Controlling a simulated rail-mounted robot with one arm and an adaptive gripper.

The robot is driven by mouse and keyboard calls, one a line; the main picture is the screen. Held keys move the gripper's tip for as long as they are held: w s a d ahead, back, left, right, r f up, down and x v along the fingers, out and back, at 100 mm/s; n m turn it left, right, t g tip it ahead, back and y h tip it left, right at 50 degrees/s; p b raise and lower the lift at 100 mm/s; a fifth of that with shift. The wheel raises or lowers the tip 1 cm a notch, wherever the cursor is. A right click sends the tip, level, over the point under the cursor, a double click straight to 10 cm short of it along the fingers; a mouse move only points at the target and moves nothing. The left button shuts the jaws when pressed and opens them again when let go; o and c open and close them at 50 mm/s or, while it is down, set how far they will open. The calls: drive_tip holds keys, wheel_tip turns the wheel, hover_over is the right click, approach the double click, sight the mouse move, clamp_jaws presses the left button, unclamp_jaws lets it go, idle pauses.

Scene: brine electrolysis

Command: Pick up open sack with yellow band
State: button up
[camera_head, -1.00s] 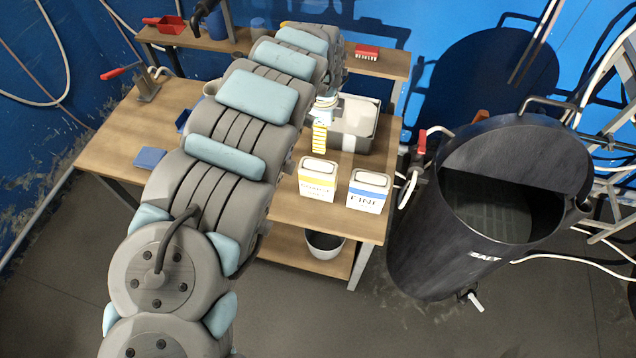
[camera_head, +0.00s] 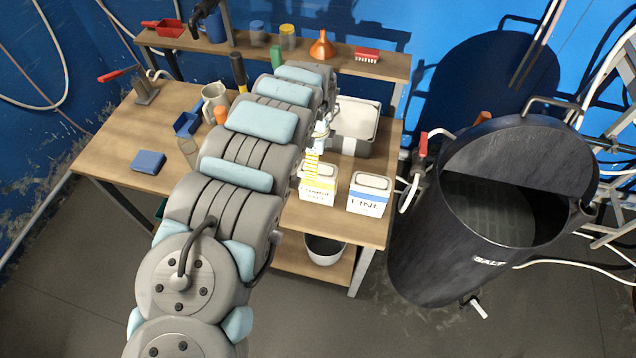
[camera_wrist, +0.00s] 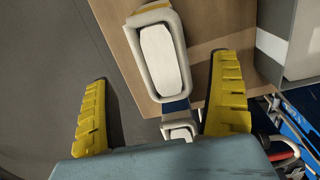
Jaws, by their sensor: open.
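The open sack with the yellow band (camera_head: 318,184) stands upright on the table, left of a similar sack with a blue band (camera_head: 369,194). My gripper (camera_head: 312,160) is just above and behind the yellow-banded sack, its yellow fingers partly overlapping the sack's top. In the wrist view, my gripper (camera_wrist: 160,72) is open and empty, with fingers wide apart. What looks like the yellow-banded sack (camera_wrist: 160,62) shows between them, pale inside, with a bit of yellow at its upper edge. The blue-banded sack (camera_wrist: 180,131) shows partly below it.
A grey tub (camera_head: 352,122) stands behind the sacks. A black salt tank (camera_head: 440,235) is right of the table (camera_head: 120,150). A jug (camera_head: 215,103), blue items and a shelf (camera_head: 375,63) with a funnel (camera_head: 322,46) are near my arm. A bucket (camera_head: 324,248) is below.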

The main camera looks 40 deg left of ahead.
sight(318, 175)
drive_tip(key=shift+f, duration=1.3)
drive_tip(key=shift+w+d+f, duration=0.1)
drive_tip(key=shift+w+f, duration=0.05)
drive_tip(key=shift+f, duration=1.1)
drive_tip(key=shift+w+f, duration=0.1)
drive_tip(key=shift+f, duration=1.15)
drive_tip(key=c, duration=1.3)
